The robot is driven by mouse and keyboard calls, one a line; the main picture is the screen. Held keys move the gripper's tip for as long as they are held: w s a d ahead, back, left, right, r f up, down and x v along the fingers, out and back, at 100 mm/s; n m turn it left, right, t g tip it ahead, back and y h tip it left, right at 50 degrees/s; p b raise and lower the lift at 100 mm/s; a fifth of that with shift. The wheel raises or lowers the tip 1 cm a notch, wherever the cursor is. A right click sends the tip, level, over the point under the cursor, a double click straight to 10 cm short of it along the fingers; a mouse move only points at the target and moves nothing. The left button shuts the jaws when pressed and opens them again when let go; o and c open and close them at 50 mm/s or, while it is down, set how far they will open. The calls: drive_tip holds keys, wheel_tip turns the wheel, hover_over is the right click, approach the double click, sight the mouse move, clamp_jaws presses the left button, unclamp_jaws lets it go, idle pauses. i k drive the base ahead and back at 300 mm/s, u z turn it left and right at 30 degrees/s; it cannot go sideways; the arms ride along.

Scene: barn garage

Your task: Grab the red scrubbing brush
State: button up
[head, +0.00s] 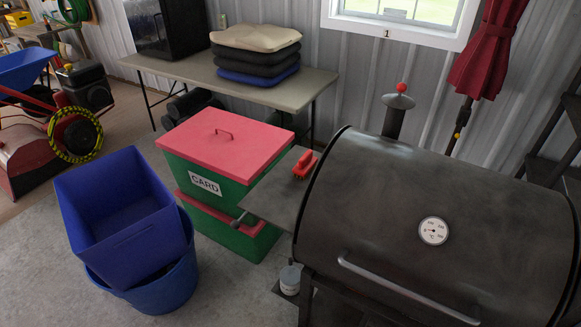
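The red scrubbing brush (304,165) lies on the grey side shelf (272,198) of the barbecue smoker, near the shelf's back right corner and close to the smoker's body. Its bright red-orange top shows, with a darker part beneath. It is small here, so I cannot make out the bristles. Nothing covers it in the head view. My gripper does not show in this view.
The dark smoker (420,235) with its front handle fills the right. A green box with a red lid (225,138) stands left of the shelf. A small dark object (245,219) is at the shelf's front left. Blue bins (125,215) stand on the floor.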

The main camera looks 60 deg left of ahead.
sight(306, 165)
drive_tip(key=u, duration=2)
drive_tip(key=k, duration=0.65)
drive_tip(key=u, duration=0.45)
drive_tip(key=i, duration=1.1)
drive_tip(key=u, duration=0.65)
